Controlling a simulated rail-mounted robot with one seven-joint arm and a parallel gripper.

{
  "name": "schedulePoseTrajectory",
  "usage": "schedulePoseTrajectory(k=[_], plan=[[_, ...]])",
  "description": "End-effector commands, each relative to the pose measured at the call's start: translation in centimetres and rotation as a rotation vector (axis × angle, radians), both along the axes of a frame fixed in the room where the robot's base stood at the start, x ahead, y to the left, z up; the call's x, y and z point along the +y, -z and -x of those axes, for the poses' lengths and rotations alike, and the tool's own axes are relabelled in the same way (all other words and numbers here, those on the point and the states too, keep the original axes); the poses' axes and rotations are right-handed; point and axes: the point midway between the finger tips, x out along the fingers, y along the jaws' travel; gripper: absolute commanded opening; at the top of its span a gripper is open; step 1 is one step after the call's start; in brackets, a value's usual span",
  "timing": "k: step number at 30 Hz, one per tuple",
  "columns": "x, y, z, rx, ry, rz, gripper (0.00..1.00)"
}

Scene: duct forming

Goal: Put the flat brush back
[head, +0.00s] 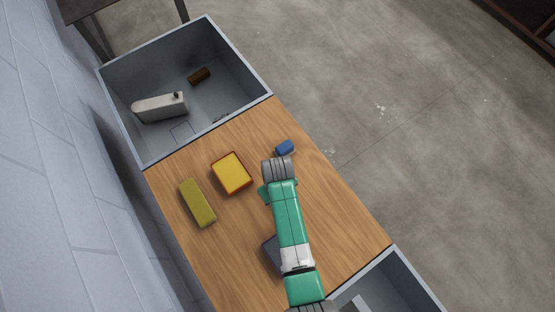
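I cannot pick out a flat brush for sure in the head view. My gripper (277,171) is at the end of my green and white arm, over the middle of the wooden worktop (334,218). Its fingers are hidden beneath the wrist, so I cannot see whether they are open or hold anything. A small blue object (285,147) lies just beyond the wrist, near the worktop's right edge. A yellow block with a red-orange rim (232,173) and a long olive block (197,203) lie left of the wrist. A dark grey object (271,255) is partly hidden under my arm.
A grey open bin (121,129) at the worktop's far end holds a cream object with a dark knob (160,107) and a brown block (199,75). Another grey bin (415,281) is cut off at lower right. A block wall (55,170) runs along the left.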

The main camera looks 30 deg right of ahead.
Motion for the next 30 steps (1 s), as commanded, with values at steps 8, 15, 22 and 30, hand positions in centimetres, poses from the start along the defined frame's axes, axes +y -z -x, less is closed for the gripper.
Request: schedulePoseTrajectory(k=[8,15,22,30], plan=[[0.0,1.0,-0.1,-0.002,0.0,0.001,0.22],[0.0,1.3,0.0,-0.002,0.0,0.001,0.5],[0.0,1.3,0.0,-0.001,0.0,0.001,0.62],[0.0,-1.3,-0.1,-0.004,0.0,0.002,0.62]])
